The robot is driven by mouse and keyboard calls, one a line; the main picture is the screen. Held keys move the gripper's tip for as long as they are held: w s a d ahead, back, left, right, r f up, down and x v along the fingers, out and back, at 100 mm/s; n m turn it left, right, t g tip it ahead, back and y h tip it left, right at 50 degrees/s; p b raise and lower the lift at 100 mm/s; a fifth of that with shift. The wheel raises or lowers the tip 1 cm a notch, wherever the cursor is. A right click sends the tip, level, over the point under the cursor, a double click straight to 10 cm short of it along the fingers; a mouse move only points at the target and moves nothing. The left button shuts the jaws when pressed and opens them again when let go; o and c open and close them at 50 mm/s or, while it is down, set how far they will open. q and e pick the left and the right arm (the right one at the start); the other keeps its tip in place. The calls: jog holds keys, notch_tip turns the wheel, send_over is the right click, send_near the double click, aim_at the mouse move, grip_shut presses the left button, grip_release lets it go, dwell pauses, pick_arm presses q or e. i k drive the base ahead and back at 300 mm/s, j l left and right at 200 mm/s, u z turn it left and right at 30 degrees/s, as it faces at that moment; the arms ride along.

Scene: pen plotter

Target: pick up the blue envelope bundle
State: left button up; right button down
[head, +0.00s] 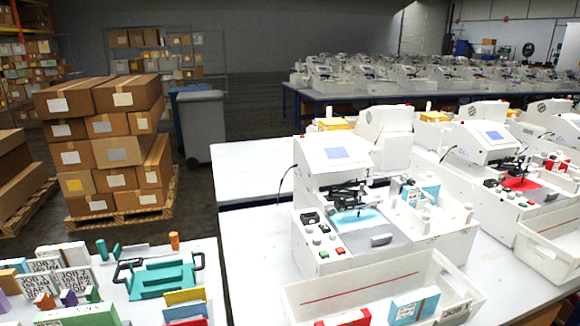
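A light blue block-shaped bundle (414,305) with a pale band lies in the white open bin (318,293) at the front of the near plotter. It looks like the blue envelope bundle, though its lower part is cut off by the frame's bottom edge. A red bundle (345,318) lies to its left in the same bin, also partly cut off. Another light blue item (431,193) stands in the side tray of the near plotter. Neither of my grippers is in view.
The near white plotter (333,155) stands on a white table (248,255) behind the bin. A left table holds a teal tray with dark handles (160,276), boxes and coloured folders (184,297). Dark floor separates the tables. Stacked cartons (115,153) and a grey wheeled bin (202,125) stand behind.

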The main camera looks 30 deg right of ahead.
aim_at(416, 306)
jog(key=k+l+z, duration=0.1)
jog(key=z, duration=0.8)
jog(key=k+l+z, duration=0.1)
jog(key=l+z, duration=0.25)
jog(key=l, duration=0.55)
jog(key=l+z, duration=0.35)
jog(key=l, duration=0.6)
jog(key=i+l+z, duration=0.1)
jog(key=l+z, duration=0.25)
jog(key=l, duration=1.05)
jog(key=i+l, duration=0.1)
jog(key=l, duration=0.35)
jog(key=u, duration=0.4)
jog(key=i+u, duration=0.1)
jog(key=u, duration=0.3)
jog(key=i+u, duration=0.1)
jog(key=u, duration=0.3)
jog(key=l+u, duration=0.1)
jog(key=u, duration=0.7)
jog(key=i+l, duration=0.65)
